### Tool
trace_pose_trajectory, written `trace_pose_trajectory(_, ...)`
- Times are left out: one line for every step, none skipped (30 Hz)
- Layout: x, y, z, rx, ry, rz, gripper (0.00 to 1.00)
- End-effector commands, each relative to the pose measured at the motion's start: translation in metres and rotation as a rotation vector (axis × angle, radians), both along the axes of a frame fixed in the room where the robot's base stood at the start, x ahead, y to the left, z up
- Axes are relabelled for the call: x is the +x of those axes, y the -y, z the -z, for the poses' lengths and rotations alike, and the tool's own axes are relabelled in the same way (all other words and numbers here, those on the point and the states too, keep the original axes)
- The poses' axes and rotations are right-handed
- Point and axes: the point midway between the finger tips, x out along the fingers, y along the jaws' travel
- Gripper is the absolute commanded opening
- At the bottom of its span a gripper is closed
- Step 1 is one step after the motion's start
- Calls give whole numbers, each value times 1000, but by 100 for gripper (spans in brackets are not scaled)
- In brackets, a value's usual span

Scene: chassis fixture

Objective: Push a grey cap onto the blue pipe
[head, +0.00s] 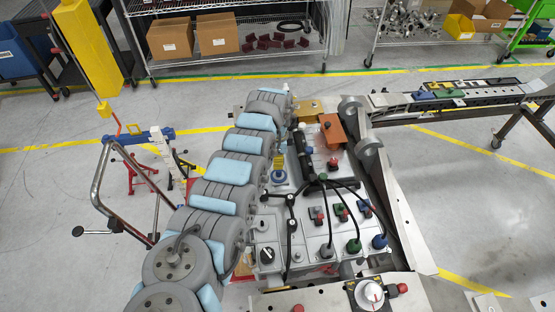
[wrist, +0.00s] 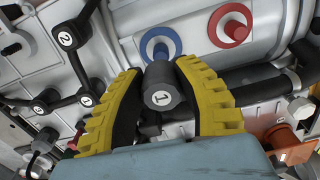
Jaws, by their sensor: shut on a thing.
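In the wrist view, my gripper (wrist: 162,100) has its two yellow ribbed fingers closed on either side of a dark grey cap (wrist: 162,85) with a round white label "1". I cannot make out my gripper clearly in the head view.
A red round fitting (wrist: 236,27) lies right of the blue pipe. Black hoses with caps labelled "2" (wrist: 66,40) and a black pipe run close by. An orange part (wrist: 282,138) is at lower right. In the head view, an orange block (head: 332,131) stands on the crowded chassis.

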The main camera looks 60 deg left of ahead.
Motion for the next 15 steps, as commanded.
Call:
trace_pose_trajectory(0, 0, 9, 0, 0, 0, 18)
trace_pose_trajectory(0, 0, 12, 0, 0, 0, 18)
trace_pose_trajectory(0, 0, 16, 0, 0, 0, 18)
trace_pose_trajectory(0, 0, 18, 0, 0, 0, 18)
trace_pose_trajectory(0, 0, 21, 0, 0, 0, 18)
trace_pose_trajectory(0, 0, 25, 1, 0, -1, 18)
trace_pose_trajectory(0, 0, 28, 0, 0, -1, 18)
trace_pose_trajectory(0, 0, 31, 0, 0, -1, 18)
trace_pose_trajectory(0, 0, 34, 1, 0, -1, 18)
trace_pose_trajectory(0, 0, 30, 1, 0, -1, 18)
trace_pose_trajectory(0, 0, 28, 0, 0, -1, 18)
trace_pose_trajectory(0, 0, 28, 1, 0, -1, 18)
trace_pose_trajectory(0, 0, 27, 1, 0, -1, 18)
trace_pose_trajectory(0, 0, 27, 0, 0, -1, 18)
trace_pose_trajectory(0, 0, 27, 0, 0, 0, 18)
